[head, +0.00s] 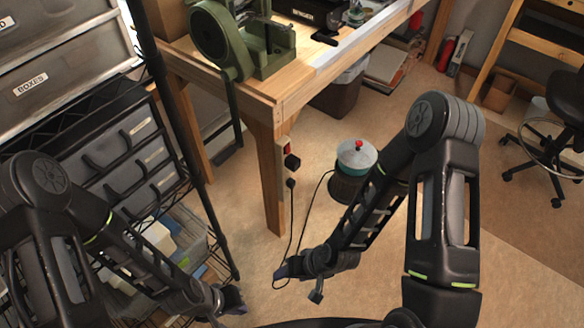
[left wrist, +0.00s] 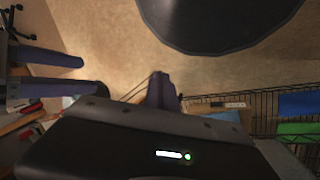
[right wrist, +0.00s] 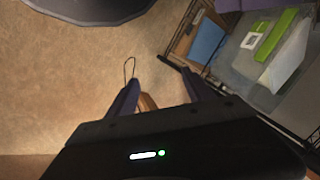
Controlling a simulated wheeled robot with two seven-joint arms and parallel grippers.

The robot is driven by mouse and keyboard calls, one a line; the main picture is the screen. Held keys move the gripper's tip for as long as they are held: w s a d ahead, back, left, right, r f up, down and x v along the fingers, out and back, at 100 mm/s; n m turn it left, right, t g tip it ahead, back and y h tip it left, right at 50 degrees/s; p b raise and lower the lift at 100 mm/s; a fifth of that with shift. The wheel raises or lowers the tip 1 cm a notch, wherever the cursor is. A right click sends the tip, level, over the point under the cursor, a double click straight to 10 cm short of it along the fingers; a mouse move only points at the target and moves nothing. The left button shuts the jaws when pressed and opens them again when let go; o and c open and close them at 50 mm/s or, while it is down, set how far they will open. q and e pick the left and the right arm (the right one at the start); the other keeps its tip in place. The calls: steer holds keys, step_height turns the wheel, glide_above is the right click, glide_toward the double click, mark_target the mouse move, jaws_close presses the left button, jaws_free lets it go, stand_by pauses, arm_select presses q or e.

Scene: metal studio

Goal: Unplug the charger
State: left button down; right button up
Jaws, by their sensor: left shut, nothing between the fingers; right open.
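A black charger block (head: 292,162) sits on the table leg, just below a small red switch (head: 287,149). A dark cable end (head: 290,183) is a little below it; I cannot tell how it is held. Its thin cable hangs toward the floor, and a loop of cable (right wrist: 130,70) shows in the right wrist view. My left gripper (head: 236,299) is low at the left, shut and empty, with its fingers (left wrist: 161,90) together. My right gripper (head: 300,282) is open below the charger, near the cable; its spread fingers (right wrist: 160,95) also show in its wrist view. Neither gripper touches the charger.
A wire rack with drawers (head: 130,150) and clear bins closes off the left.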

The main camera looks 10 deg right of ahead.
steer(key=w+d+f+t+b, duration=0.2)
steer(key=w+f+t+b, duration=0.15)
steer(key=w+b, duration=0.45)
steer(key=n+t+y+b, duration=0.7)
steer(key=n+t+b, duration=0.15)
steer(key=b, duration=1.45)
glide_toward(298, 166)
steer(key=x, duration=0.2)
arm_select(q)
step_height(298, 166, down, 32)
steer(key=w+a, duration=0.1)
steer(key=w, duration=0.1)
steer(key=shift+a+p, duration=0.35)
arm_select(e)
steer(key=shift+w+r+n+g, duration=0.15)
steer(key=shift+r+n+g, duration=0.05)
steer(key=shift+n+g, duration=0.25)
arm_select(q)
steer(key=shift+f, duration=0.1)
arm_select(e)
steer(key=shift+w+a, duration=0.1)
arm_select(q)
steer(key=shift+w+f+t+b, duration=0.15)
steer(key=shift+f+t+b, duration=0.15)
steer(key=shift+f+b, duration=0.8)
arm_select(e)
steer(key=shift+x, duration=4.4)
